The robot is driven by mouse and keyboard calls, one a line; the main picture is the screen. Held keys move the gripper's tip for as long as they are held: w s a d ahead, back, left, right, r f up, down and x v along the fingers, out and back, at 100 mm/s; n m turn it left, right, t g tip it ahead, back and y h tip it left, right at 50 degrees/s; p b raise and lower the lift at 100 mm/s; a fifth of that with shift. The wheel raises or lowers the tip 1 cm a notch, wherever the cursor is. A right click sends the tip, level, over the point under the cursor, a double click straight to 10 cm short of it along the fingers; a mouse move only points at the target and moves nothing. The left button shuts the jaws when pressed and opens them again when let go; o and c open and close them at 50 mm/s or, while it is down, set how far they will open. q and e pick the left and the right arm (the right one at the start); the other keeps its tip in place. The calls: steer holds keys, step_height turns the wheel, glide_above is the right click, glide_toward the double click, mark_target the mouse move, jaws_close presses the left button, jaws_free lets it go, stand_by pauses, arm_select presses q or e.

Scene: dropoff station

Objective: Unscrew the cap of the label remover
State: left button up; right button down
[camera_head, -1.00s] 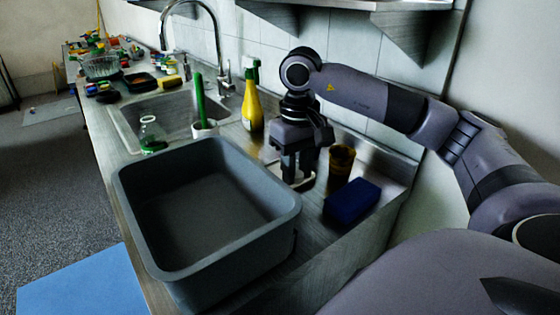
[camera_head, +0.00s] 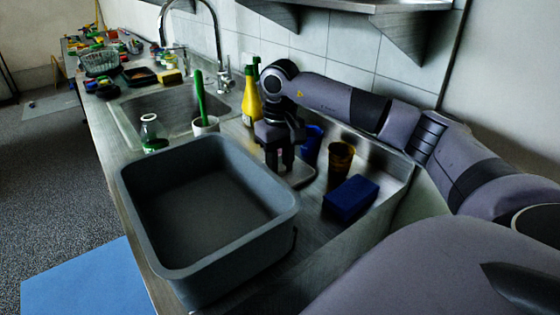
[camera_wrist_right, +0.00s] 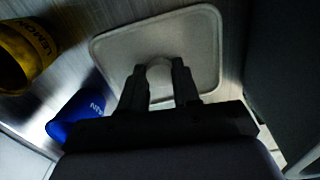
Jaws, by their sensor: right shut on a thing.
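My right gripper (camera_head: 280,163) is low over a small pale tray (camera_head: 300,180). In the right wrist view, its fingers (camera_wrist_right: 160,85) point at the tray (camera_wrist_right: 118,60) and are shut on a small pale round cap (camera_wrist_right: 159,72). I cannot tell whether the cap touches the tray. No bottle shows under it. A blue container (camera_head: 311,144) stands just right of the gripper; part of its lettering shows in the wrist view (camera_wrist_right: 80,118). A brown-yellow container (camera_head: 340,158) marked "LEMON" (camera_wrist_right: 35,45) is further right. I cannot tell which thing is the label remover. My left gripper is not in view.
A large grey basin (camera_head: 142,222) stands in front, left of my gripper. A blue sponge-like block (camera_head: 351,198) lies to the right. A yellow bottle (camera_head: 251,101), a white cup with a green handle (camera_head: 205,126) and a clear bottle (camera_head: 152,134) stand behind, by the sink.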

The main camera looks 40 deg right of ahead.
mark_target(280, 168)
steer(key=shift+f, duration=0.2)
steer(key=c, duration=0.8)
jaws_free()
steer(key=shift+r, duration=0.15)
step_height(280, 168, up, 8)
steer(key=shift+f, duration=0.15)
